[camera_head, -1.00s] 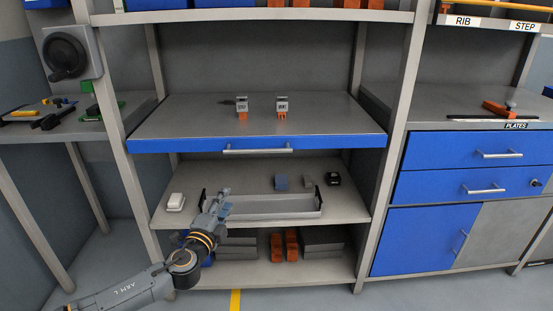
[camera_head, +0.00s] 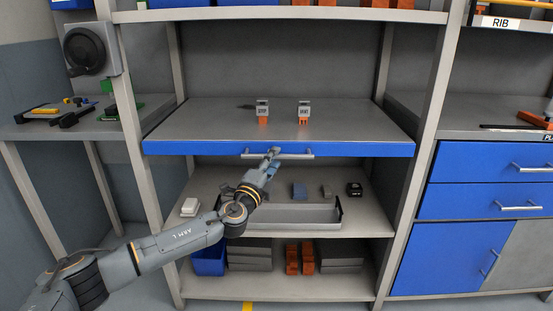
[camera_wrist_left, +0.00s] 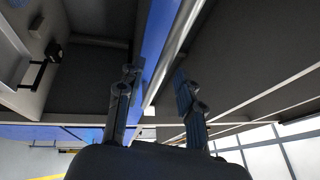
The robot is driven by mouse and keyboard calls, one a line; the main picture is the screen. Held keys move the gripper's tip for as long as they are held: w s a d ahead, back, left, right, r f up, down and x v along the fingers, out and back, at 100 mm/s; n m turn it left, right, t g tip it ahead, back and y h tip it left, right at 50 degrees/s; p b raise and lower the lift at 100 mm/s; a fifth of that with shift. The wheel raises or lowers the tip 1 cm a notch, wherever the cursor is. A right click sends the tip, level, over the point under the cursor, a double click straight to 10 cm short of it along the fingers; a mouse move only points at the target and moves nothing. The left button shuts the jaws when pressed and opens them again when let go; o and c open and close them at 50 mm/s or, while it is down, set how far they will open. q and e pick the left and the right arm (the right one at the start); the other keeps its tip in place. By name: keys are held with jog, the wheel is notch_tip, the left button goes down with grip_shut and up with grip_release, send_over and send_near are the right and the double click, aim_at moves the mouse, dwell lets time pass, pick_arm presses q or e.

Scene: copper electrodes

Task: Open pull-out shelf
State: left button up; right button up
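The pull-out shelf (camera_head: 360,149) is a grey board with a blue front panel, level with the rack's uprights. Its silver bar handle (camera_head: 300,156) runs along the middle of the panel. My left gripper (camera_head: 272,154) is at the middle of this handle, reaching up from below left. In the left wrist view, the fingers (camera_wrist_left: 156,86) are open and spread apart, with the handle bar (camera_wrist_left: 172,60) and the blue panel (camera_wrist_left: 155,40) showing between them. Contact with the bar cannot be told. My right gripper is not in view.
Two small grey-and-orange devices (camera_head: 262,112) (camera_head: 304,112) stand on the pull-out shelf. Below it, a grey tray (camera_head: 290,216), a white box (camera_head: 190,207) and small blocks sit on a lower shelf. Rack uprights (camera_head: 145,165) flank both sides. Blue drawers (camera_head: 480,160) stand at the right.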

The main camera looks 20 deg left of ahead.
pick_arm(q)
jog(key=shift+x, duration=1.25)
jog(key=shift+c, duration=0.3)
grip_shut()
